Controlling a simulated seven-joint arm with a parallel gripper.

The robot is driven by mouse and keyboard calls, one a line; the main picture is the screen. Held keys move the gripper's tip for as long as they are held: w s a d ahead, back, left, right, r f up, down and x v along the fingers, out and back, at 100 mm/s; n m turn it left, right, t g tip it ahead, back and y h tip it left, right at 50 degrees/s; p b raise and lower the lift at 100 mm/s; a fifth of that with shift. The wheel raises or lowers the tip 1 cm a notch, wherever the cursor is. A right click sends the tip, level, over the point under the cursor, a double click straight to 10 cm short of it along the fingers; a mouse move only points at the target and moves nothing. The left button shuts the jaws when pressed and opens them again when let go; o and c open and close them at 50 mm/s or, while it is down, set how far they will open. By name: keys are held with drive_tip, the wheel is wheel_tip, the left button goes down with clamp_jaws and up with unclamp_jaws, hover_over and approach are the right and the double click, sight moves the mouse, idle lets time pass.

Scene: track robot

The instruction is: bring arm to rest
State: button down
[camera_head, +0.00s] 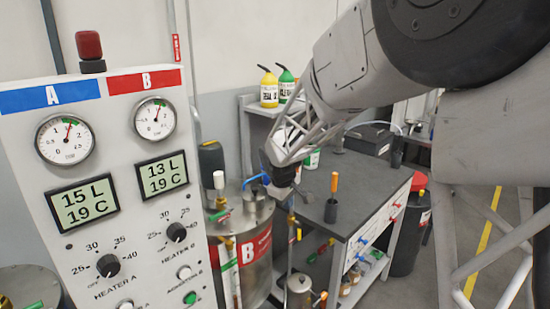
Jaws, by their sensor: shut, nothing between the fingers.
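My arm reaches in from the upper right, and its forearm slants down to the left. My gripper (284,196) is at the end of it, a small dark shape pointing down near the left edge of the grey worktable (368,178). It is shut and holds nothing. It appears in front of the table edge and beside the steel tank marked B (259,247); I cannot tell its exact distance from either.
A control panel (100,180) with gauges, displays and knobs fills the left. An orange-handled tool (334,183) stands in a dark holder on the table. Yellow (269,89) and green (286,84) bottles stand on a shelf behind. Open floor (480,225) lies at right.

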drive_tip(key=s+d+r+m, duration=0.3)
drive_tip(key=s+d+r, duration=0.3)
drive_tip(key=s, duration=0.5)
drive_tip(key=s+d+r+m, duration=0.1)
drive_tip(key=s+d+m, duration=0.1)
drive_tip(key=s, duration=0.8)
drive_tip(key=s+d+m+y, duration=0.1)
drive_tip(key=s+d+m, duration=0.1)
drive_tip(key=s, duration=0.9)
drive_tip(key=s+d+r+m, duration=0.1)
drive_tip(key=s+d+m, duration=0.2)
drive_tip(key=s, duration=0.8)
drive_tip(key=shift+d+r, duration=0.3)
drive_tip(key=shift+d, duration=0.15)
